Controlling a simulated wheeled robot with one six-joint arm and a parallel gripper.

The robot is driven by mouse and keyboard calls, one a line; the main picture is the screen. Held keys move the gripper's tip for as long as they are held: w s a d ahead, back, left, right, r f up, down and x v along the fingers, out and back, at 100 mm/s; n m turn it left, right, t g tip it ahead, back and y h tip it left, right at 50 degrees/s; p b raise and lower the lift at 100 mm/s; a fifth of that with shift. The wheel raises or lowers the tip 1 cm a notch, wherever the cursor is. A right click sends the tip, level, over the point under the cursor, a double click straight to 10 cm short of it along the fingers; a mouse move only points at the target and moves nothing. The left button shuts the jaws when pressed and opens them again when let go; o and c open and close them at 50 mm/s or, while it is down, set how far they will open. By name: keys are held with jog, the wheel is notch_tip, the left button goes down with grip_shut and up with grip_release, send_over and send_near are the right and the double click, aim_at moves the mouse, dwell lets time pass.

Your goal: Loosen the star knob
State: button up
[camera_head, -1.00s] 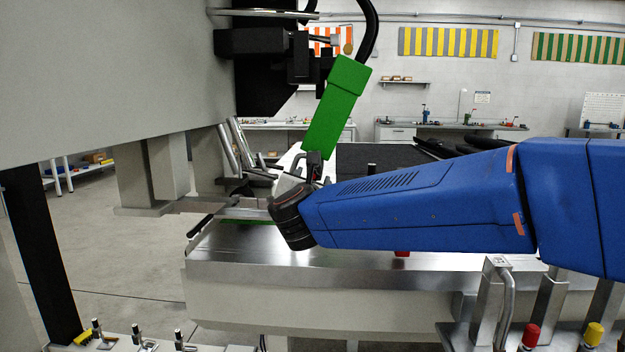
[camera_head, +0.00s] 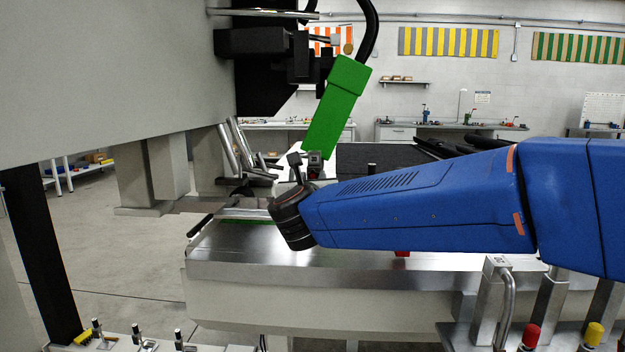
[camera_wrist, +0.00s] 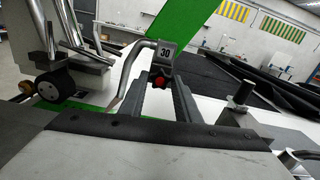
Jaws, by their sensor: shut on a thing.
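In the wrist view a small red piece (camera_wrist: 159,81), which looks like the star knob, sits beneath a grey block marked 30 (camera_wrist: 166,52). Its lobes are too small to make out. My gripper (camera_wrist: 164,84) reaches up to it with two dark grey fingers and is shut on it. A bent metal handle (camera_wrist: 128,70) runs from the block down to the left. In the head view my blue arm reaches in from the right.
A green torch body (camera_head: 337,105) hangs just above my wrist, with a black cable above it. The metal bench (camera_head: 300,258) lies below my arm. A red-capped post (camera_head: 531,336) and a yellow-capped post (camera_head: 593,336) stand at the lower right. Open floor lies left.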

jog(key=o, duration=1)
jog(key=shift+o, duration=0.2)
jog(key=shift+s, duration=0.1)
jog(key=s, duration=1.7)
jog(key=shift+a, duration=0.3)
jog(key=shift+s, duration=0.15)
